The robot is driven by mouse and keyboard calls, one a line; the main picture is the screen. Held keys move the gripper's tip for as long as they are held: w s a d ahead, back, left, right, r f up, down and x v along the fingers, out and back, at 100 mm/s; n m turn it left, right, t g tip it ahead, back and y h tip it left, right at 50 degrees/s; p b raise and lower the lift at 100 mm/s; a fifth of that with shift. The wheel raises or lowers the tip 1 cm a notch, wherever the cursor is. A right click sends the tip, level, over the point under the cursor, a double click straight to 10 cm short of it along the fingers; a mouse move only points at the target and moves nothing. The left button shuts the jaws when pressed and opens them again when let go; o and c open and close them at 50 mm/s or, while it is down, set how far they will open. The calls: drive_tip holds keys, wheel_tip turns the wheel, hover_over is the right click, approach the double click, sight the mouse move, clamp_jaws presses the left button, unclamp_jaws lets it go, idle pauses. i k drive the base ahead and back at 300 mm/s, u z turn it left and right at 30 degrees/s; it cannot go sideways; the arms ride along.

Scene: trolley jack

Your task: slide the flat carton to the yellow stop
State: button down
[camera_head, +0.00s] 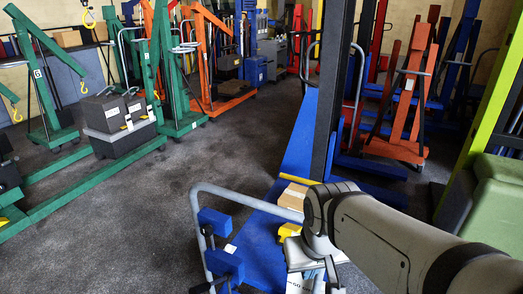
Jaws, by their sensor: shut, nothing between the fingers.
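My arm reaches in from the right edge, and its end bends down over a blue platform (252,238). My gripper (322,278) is partly in view at the bottom edge, below the wrist; it is shut and empty. A pale, flat piece with dark lettering (296,284), perhaps the flat carton, lies beside the gripper and is cut off by the bottom edge. I cannot tell whether they touch. A yellow block (287,232), likely the yellow stop, stands on the platform behind it, partly hidden by my wrist. A brown box (293,196) sits farther back.
A grey tube handle (240,195) with blue blocks (222,262) curves around the platform's left side. A dark mast (331,85) rises behind it. Green lifts (150,75) stand left, an orange one (402,110) right. The grey floor at centre left is clear.

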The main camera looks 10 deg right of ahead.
sight(293, 197)
drive_tip(key=z, duration=2.45)
drive_tip(key=i, duration=2.5)
drive_tip(key=u, duration=2.7)
